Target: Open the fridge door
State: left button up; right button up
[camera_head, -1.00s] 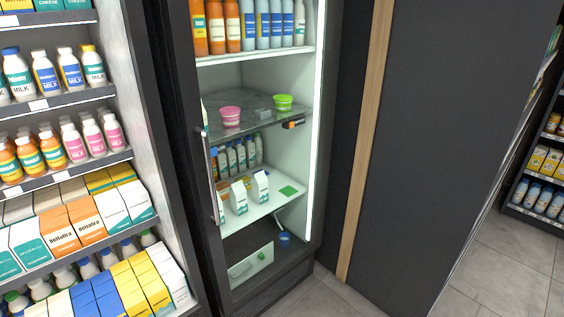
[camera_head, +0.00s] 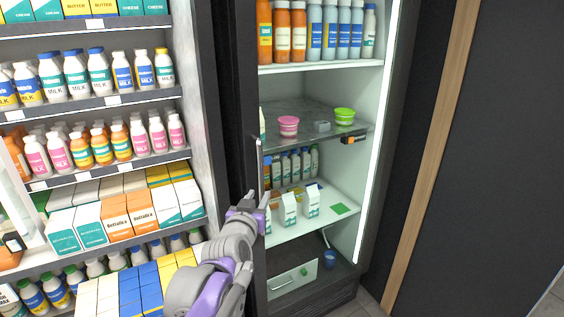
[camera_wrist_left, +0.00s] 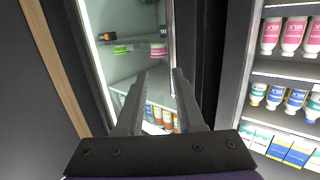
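The fridge (camera_head: 318,190) stands in the middle of the head view, its lit shelves showing through the front. Its door looks shut, with a slim vertical handle (camera_head: 261,165) on the left edge. My left gripper (camera_head: 255,200) is at the lower part of this handle; the head view does not show whether they touch. In the left wrist view the two fingers of my left gripper (camera_wrist_left: 158,78) are apart, with the fridge front (camera_wrist_left: 150,55) beyond them. No grip on the handle is visible. My right gripper is in neither view.
An open shelf unit (camera_head: 95,105) of bottles and cartons stands close on the left, behind and beside my left arm. A dark wall with a wooden strip (camera_head: 430,160) is on the right. A little floor (camera_head: 368,304) shows at the bottom.

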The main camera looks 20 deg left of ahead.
aim_at(260, 163)
pick_arm(q)
jog(key=shift+n+t+y, duration=0.4)
jog(key=shift+t+y, duration=0.1)
jog(key=shift+y, duration=0.3)
jog(key=w+a+r, duration=0.1)
jog(key=w, duration=0.3)
jog(key=w+a+r+p, duration=0.1)
jog(key=w+a, duration=0.1)
jog(key=w, duration=0.2)
jog(key=w+a+r, duration=0.1)
jog(key=w+a, duration=0.1)
jog(key=w, duration=0.3)
jog(key=shift+r+p, duration=0.1)
jog(key=shift+p, duration=0.25)
jog(key=shift+d, duration=0.1)
grip_shut()
